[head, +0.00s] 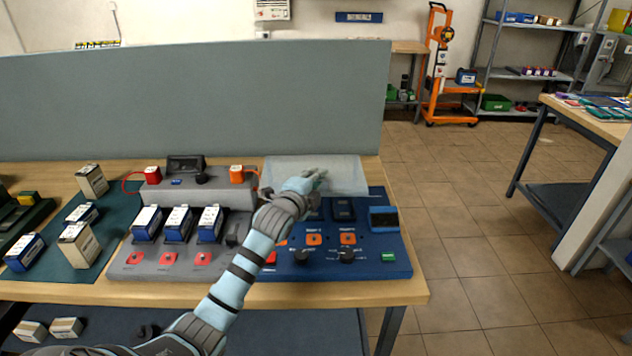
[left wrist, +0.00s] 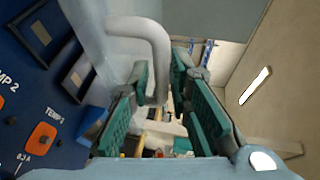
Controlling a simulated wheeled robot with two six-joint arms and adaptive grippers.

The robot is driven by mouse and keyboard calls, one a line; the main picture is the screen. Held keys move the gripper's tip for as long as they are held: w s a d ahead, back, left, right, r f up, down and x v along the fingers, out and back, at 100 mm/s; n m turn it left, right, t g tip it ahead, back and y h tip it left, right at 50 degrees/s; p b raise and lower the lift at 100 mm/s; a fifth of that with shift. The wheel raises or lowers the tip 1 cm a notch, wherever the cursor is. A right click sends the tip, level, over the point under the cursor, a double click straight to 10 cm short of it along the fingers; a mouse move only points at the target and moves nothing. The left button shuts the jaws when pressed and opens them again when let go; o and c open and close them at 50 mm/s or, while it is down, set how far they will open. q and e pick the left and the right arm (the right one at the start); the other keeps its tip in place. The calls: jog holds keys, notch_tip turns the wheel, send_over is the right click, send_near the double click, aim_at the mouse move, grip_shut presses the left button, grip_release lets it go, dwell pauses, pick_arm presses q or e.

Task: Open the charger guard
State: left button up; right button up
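The charger guard (head: 345,172) is a pale see-through panel at the back of the blue charger (head: 397,240) in the head view. It looks raised, with the charger's rear slots showing in front of it. My left gripper (head: 312,180) is at the guard's left-middle part. In the left wrist view the guard (left wrist: 92,35) is a hazy sheet at the left, with a bent grey handle (left wrist: 150,30). My right gripper is not in view.
A grey charger (head: 185,258) with several blue batteries (head: 178,224) stands left of the blue one. Loose battery boxes (head: 92,180) stand on a green mat (head: 122,205). A grey partition (head: 200,100) rises behind the bench. The floor (head: 460,260) to the right is clear.

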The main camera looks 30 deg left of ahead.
pick_arm(q)
jog(key=shift+w, duration=0.1)
grip_shut()
